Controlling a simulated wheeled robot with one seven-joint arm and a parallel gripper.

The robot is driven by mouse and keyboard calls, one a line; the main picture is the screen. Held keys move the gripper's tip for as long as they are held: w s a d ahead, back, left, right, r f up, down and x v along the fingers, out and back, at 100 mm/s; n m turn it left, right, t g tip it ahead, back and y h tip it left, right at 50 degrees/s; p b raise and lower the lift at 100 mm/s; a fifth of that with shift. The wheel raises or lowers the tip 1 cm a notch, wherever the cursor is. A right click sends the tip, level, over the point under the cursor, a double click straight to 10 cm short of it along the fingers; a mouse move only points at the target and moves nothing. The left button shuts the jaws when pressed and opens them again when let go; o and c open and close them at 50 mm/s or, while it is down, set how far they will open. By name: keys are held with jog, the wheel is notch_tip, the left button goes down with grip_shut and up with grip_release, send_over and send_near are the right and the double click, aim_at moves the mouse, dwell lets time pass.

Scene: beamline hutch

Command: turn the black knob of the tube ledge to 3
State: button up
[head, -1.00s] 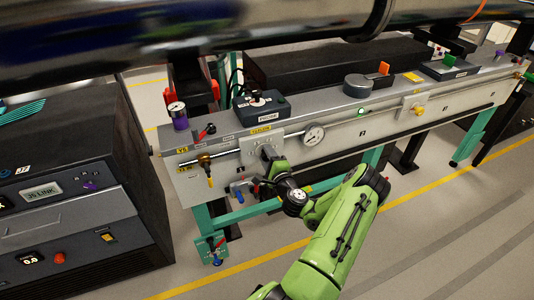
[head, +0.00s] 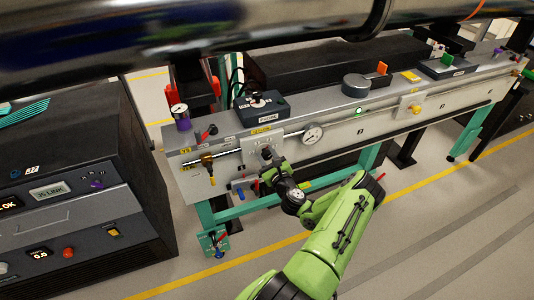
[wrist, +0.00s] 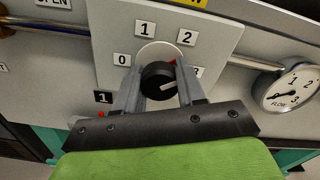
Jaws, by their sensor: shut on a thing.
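The black knob (wrist: 157,80) sits on a pale plate (wrist: 222,38) on the tube ledge (head: 340,140). Its white pointer line points right and slightly up in the wrist view, towards a label partly hidden behind the right finger. The labels 0 (wrist: 122,59), 1 (wrist: 145,29) and 2 (wrist: 186,37) are readable around it. My gripper (wrist: 158,76) is shut on the knob, one finger on each side. In the head view my gripper (head: 272,160) is at the plate and mostly hides the knob.
A round flow gauge (wrist: 290,88) is right of the plate. A brass valve (head: 206,160) is on the pipe to the left. A dark box with a dial (head: 260,105) stands on the ledge above. A dark cabinet (head: 85,140) stands left; open floor lies in front.

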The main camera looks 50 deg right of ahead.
jog(key=m+p, duration=0.1)
jog(key=m, duration=0.5)
jog(key=shift+f, duration=0.2)
jog(key=shift+m, duration=0.4)
jog(key=o, duration=0.9)
jog(key=shift+o, duration=0.8)
jog(key=shift+r, duration=0.1)
jog(key=p+v, duration=0.2)
jog(key=v, duration=1.4)
jog(key=shift+p, duration=0.4)
jog(key=shift+w, duration=0.1)
